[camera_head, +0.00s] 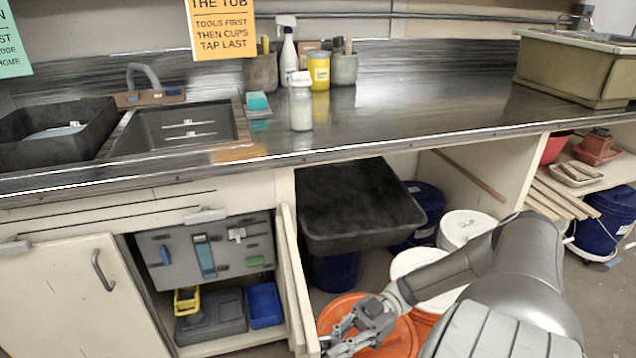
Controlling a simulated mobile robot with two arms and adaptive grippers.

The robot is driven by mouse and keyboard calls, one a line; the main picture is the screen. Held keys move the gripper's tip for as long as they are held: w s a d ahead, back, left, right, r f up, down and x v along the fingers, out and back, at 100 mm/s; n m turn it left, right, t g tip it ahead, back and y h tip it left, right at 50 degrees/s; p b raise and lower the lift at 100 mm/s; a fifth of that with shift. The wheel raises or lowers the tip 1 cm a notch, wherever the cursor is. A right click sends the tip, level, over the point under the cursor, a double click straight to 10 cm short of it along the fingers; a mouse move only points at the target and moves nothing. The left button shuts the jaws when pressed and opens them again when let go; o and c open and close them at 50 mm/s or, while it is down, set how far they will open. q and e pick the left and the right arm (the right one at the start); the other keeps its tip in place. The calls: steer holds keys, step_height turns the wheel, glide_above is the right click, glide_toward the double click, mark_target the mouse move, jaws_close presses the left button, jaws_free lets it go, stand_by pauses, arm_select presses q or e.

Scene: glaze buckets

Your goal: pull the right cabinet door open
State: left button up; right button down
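The right cabinet door (298,290) is seen nearly edge-on, swung outward at the right side of the open cabinet. Its handle cannot be made out. The left cabinet door (65,300) is a pale panel with a grey bar handle (102,270) and looks shut. My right gripper (340,335) is low in the view, just right of the right door's near edge, in front of an orange bucket. Its fingers look spread with nothing between them; contact with the door cannot be told. My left gripper is not in view.
The open cabinet shows a tool board (205,250), a yellow caddy (187,301), a dark case (211,316) and a blue bin (264,305). A black tub (355,205) and orange bucket (400,340) stand right of the door. The counter (430,115) hangs above.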

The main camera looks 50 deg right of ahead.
steer(key=shift+d, duration=0.1)
stand_by(0.3)
steer(key=c, duration=1.8)
jaws_free()
steer(key=shift+s, duration=0.1)
steer(key=v, duration=1.2)
